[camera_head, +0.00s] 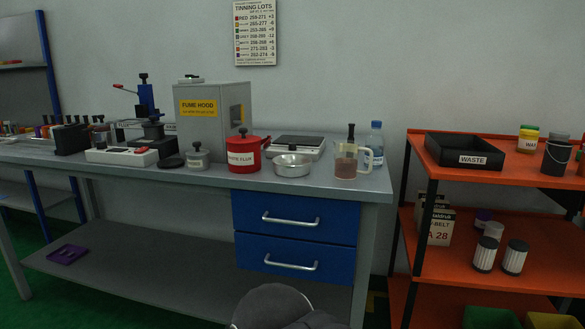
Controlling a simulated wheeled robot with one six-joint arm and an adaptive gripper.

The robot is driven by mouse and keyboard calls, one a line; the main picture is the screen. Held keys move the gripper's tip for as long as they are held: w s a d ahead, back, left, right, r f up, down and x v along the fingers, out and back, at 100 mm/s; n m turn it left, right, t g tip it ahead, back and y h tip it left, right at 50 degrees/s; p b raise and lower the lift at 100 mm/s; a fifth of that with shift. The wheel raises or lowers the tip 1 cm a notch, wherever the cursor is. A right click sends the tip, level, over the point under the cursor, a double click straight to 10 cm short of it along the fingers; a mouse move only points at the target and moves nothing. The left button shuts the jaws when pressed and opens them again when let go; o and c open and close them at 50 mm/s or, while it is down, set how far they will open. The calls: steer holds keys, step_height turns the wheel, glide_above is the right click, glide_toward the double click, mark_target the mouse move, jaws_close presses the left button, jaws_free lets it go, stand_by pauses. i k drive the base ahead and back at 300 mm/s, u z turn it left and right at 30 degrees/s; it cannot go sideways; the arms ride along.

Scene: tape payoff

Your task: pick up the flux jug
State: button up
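A clear jug (346,161) with reddish-brown liquid in its lower part stands upright near the right end of the grey workbench. It has a pale handle on its right side, and a dark-topped tool or brush sticks up from it. I take it to be the flux jug, though I can read no label on it. A red lidded pot (243,157) with a white label ending in "FLUX" stands further left. A dark rounded part of my own arm shows at the bottom centre, well below the bench top. My gripper's fingers are not in view.
A metal bowl (292,165) stands left of the jug, and a water bottle (375,146) close behind its right side. A scale (294,146) and the fume hood (214,121) stand behind. An orange shelf rack (510,180) holding a black waste tray (463,151) stands right, past a gap.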

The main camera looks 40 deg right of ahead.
mark_target(346, 152)
steer(key=z, duration=3.45)
steer(key=k, duration=1.45)
steer(key=u, duration=1.2)
